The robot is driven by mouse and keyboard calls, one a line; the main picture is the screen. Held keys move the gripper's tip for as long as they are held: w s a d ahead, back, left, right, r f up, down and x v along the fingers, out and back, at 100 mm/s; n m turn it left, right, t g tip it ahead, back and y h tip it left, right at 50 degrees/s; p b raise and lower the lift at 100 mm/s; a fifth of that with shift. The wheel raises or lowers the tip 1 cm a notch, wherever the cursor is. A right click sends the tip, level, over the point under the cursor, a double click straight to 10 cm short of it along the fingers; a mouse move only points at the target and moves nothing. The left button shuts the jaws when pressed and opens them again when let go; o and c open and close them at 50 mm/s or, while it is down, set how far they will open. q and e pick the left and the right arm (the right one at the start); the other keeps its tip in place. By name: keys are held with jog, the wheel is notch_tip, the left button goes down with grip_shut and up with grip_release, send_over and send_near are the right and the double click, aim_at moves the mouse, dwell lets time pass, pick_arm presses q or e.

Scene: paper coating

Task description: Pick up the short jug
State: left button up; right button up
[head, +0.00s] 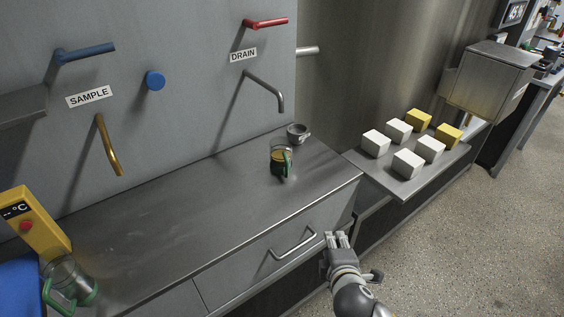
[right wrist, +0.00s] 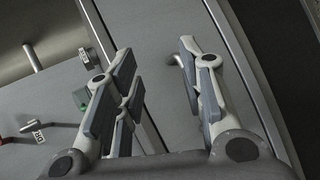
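A small glass jug (head: 280,161) with a green handle and dark, yellowish contents stands upright on the steel counter (head: 215,211), below the drain spout. Another clear glass jug (head: 66,283) with a green handle stands at the lower left; I cannot tell for certain which is the short one. My right gripper (head: 337,238) is in front of the counter's right drawer, apart from both jugs. In the right wrist view its fingers (right wrist: 158,75) are spread and nothing is between them. A green bit shows there behind the left finger. My left gripper is not in view.
A small grey cup (head: 298,133) stands behind the middle jug. A drawer handle (head: 293,244) sticks out beside my right gripper. A tray (head: 398,192) with several white and yellow blocks is at the right. A yellow temperature device (head: 37,222) stands at the left. The middle counter is clear.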

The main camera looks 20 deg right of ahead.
jog(key=w+a+r+n+t+y, duration=0.1)
jog(key=w+r+n+t, duration=0.5)
jog(key=n, duration=0.4)
jog(key=n+y, duration=0.6)
jog(key=n, duration=0.7)
send_near(288, 169)
jog(key=shift+t+h, duration=0.3)
jog(key=w, duration=0.3)
jog(key=w+a, duration=0.1)
jog(key=w, duration=0.5)
jog(key=shift+a+f, duration=0.35)
jog(key=shift+a, duration=0.05)
grip_shut()
jog(key=shift+r, duration=0.1)
